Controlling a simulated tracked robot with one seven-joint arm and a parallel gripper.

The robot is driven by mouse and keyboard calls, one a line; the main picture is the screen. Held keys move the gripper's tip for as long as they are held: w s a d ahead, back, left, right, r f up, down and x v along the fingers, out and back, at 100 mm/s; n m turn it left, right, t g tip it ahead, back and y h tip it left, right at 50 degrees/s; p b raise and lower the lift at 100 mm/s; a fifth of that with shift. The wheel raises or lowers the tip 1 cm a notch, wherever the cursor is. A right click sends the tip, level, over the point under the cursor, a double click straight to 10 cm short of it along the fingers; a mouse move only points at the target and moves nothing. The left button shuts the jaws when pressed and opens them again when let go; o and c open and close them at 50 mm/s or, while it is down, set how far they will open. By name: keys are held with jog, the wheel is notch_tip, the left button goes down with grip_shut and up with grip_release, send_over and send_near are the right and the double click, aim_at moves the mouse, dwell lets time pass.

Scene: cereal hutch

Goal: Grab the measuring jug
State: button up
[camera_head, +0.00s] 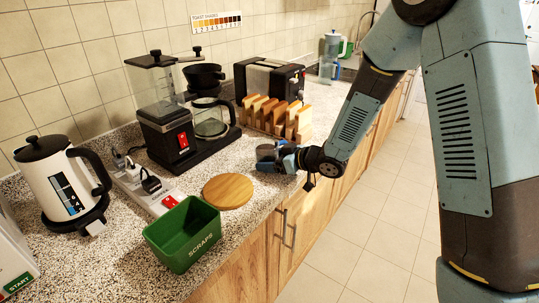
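A round wooden board (228,191) and a green scraps bin (182,234) are left of my gripper. Behind are a coffee maker (165,110) with a glass carafe (209,123), a toast rack (275,115) and a toaster (268,80). A white kettle (58,180) stands far left.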

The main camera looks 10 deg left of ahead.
jog(key=c, duration=0.7)
jog(key=shift+c, duration=0.6)
jog(key=shift+r, duration=0.15)
